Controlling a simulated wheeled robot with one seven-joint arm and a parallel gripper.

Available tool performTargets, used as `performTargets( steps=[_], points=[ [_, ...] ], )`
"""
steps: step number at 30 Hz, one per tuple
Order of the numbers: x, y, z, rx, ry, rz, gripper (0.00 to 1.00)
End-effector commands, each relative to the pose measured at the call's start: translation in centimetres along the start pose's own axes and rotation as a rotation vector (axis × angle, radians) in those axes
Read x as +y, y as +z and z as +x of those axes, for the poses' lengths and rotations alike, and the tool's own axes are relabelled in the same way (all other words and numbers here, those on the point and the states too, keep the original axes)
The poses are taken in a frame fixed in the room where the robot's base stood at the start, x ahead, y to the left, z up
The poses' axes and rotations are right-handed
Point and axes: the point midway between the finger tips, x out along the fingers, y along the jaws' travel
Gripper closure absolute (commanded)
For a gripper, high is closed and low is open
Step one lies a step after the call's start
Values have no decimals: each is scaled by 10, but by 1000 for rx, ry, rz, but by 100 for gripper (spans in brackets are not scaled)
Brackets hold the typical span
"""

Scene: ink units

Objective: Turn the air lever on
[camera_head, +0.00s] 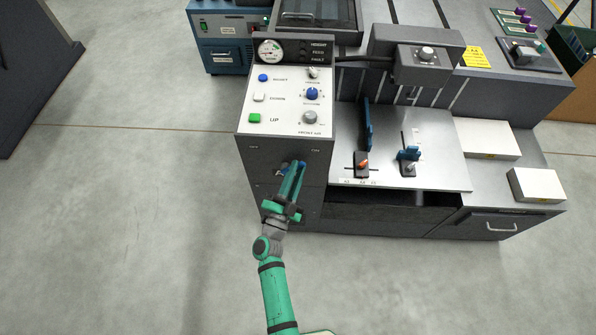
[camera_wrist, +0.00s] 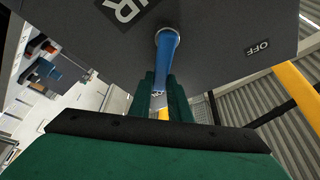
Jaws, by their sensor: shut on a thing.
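The air lever (camera_wrist: 163,62) is a blue handle on a round metal mount in the dark front face of the machine, seen in the wrist view. Small blue parts of it show beside my fingers in the head view. My gripper (camera_head: 292,175) has green fingers and reaches the front face below the sloped control panel. In the wrist view the fingers (camera_wrist: 161,93) are shut on the lever, one on each side. The lever's far end is partly hidden between them. An OFF label (camera_wrist: 258,47) sits to the right of the mount in that view.
The control panel (camera_head: 290,100) carries a gauge, buttons and knobs above the lever. To its right is a metal worktop (camera_head: 440,178) with small blue fixtures and two white boxes. A yellow post (camera_wrist: 298,92) shows in the wrist view.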

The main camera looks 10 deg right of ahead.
Motion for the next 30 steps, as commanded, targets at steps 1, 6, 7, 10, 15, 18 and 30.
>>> performTargets(
  steps=[1, 6, 7, 10, 15, 18, 30],
  points=[
    [1, -1, 0, 2, 2, 2, 100],
    [1, -1, 0, 2, 2, 2, 64],
    [1, -1, 0, 2, 2, 1, 64],
    [1, -1, 0, 2, 2, 1, 64],
    [1, 0, 0, 1, 2, 0, 64],
    [1, 0, -6, 0, 2, 0, 64],
    [2, 0, -74, -1, 3, 0, 64]
  ],
)
